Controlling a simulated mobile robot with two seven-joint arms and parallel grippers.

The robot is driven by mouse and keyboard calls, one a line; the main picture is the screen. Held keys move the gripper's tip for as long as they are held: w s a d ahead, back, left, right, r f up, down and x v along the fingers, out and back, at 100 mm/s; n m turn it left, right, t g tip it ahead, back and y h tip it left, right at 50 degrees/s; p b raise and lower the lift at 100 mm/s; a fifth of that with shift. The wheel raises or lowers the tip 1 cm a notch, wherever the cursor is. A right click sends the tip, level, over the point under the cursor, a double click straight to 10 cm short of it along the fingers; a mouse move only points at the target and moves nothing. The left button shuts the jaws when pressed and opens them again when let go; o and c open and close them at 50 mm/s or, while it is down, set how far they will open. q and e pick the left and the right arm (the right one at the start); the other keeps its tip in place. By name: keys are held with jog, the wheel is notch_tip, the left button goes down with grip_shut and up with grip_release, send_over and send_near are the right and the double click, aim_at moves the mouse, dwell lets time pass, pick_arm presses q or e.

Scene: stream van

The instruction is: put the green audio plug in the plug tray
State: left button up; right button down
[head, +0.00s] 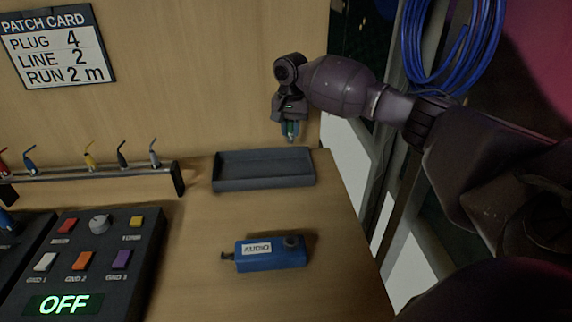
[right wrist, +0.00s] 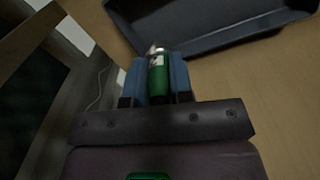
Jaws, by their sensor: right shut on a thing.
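My right gripper (head: 290,130) is shut on the green audio plug (right wrist: 158,75). In the right wrist view the plug is a short green cylinder with a pale metal tip, held between the two blue fingers. In the head view only a small green part of it shows below the gripper. The plug tray (head: 263,184) is a dark, shallow, empty rectangular tray on the wooden counter. It also shows at the top of the right wrist view (right wrist: 210,42). The gripper appears above and behind the tray's right part, apart from it. My left gripper is not in view.
A blue AUDIO box (head: 270,262) sits on the counter in front of the tray. A rack (head: 100,172) with several coloured plugs stands left of the tray. A control panel (head: 85,262) reading OFF is at the lower left. The counter's right edge (head: 362,225) is close by.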

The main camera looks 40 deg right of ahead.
aim_at(290, 137)
notch_tip(290, 137, down, 6)
jog(key=shift+r+b, duration=0.1)
jog(key=shift+b, duration=0.4)
notch_tip(290, 137, down, 6)
jog(key=shift+r+b, duration=0.2)
jog(key=shift+b, duration=0.5)
jog(key=shift+f, duration=0.25)
jog(key=c, duration=1.2)
grip_release()
jog(key=shift+o, duration=1)
jog(key=shift+r, duration=0.2)
notch_tip(290, 137, up, 11)
jog(key=p, duration=0.2)
jog(key=shift+p, duration=0.4)
jog(key=shift+r, duration=0.45)
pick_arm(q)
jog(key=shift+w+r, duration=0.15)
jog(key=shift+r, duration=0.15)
